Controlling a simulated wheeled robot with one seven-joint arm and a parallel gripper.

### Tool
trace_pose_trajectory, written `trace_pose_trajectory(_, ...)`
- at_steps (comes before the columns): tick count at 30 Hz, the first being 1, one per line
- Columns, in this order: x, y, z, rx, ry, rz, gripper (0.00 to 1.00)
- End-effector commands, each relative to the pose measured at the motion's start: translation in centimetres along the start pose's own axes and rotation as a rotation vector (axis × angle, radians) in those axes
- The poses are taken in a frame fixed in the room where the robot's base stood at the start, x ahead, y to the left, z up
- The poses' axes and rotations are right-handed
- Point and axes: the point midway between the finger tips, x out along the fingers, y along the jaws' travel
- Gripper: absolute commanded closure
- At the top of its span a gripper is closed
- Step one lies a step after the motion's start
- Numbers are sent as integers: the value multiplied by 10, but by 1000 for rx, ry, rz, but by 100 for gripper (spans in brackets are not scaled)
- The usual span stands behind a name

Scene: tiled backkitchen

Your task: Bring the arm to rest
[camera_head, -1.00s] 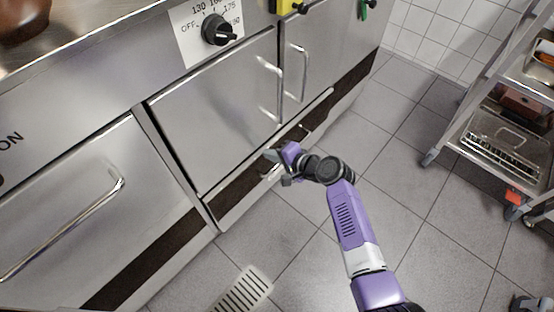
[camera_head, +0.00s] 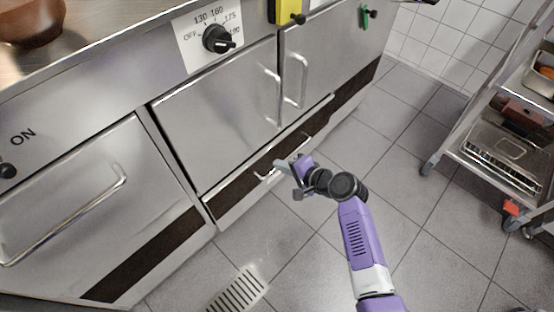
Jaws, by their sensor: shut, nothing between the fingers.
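My arm reaches up from the bottom right of the head view, with purple and white links and dark joints. My gripper (camera_head: 284,167) is at its end, in front of the lower part of the steel kitchen unit. It is shut and holds nothing. In the picture it overlaps the low drawer handle (camera_head: 266,178); I cannot tell whether it touches it.
Steel cabinet doors (camera_head: 222,108) with bar handles fill the left and middle. A black dial (camera_head: 217,38) is above. A wheeled rack (camera_head: 480,130) with trays stands at right. A floor grate (camera_head: 238,291) lies below. The tiled floor (camera_head: 400,150) between unit and rack is clear.

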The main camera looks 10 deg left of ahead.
Motion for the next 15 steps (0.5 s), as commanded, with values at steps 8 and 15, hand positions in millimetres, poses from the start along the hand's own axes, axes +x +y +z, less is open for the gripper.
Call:
trace_pose_trajectory(8,-52,-2,0,4,2,1,100)
trace_pose_trajectory(15,-79,0,0,3,2,1,100)
